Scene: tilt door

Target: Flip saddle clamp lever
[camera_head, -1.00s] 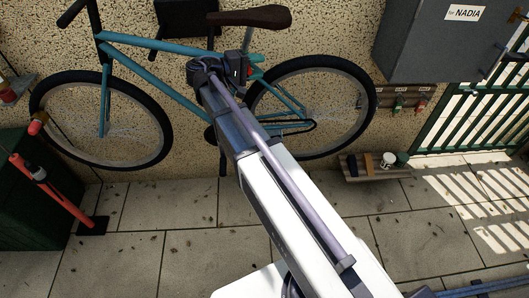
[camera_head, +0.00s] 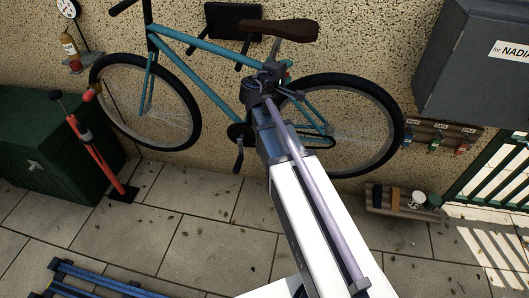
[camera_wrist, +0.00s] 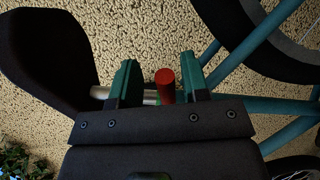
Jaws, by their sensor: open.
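A teal bicycle (camera_head: 205,45) stands against the wall with a brown saddle (camera_head: 281,30). In the wrist view the dark saddle (camera_wrist: 45,60) fills the left side, with a silver seat post (camera_wrist: 101,92) beside it. A red-tipped lever (camera_wrist: 164,84), apparently the saddle clamp's, sits between the two green fingers of my gripper (camera_wrist: 159,76), closer to the right finger. My gripper is open around the lever; I cannot tell whether a finger touches it. In the head view my gripper is just below the saddle, and my wrist hides most of it and the clamp.
A red floor pump (camera_head: 88,150) stands by a dark green box (camera_head: 50,150) on the left. A grey cabinet (camera_head: 475,65) hangs at right. A small wooden shelf (camera_head: 385,205) holds tins. Teal frame tubes (camera_wrist: 245,50) and a wheel lie right of my gripper.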

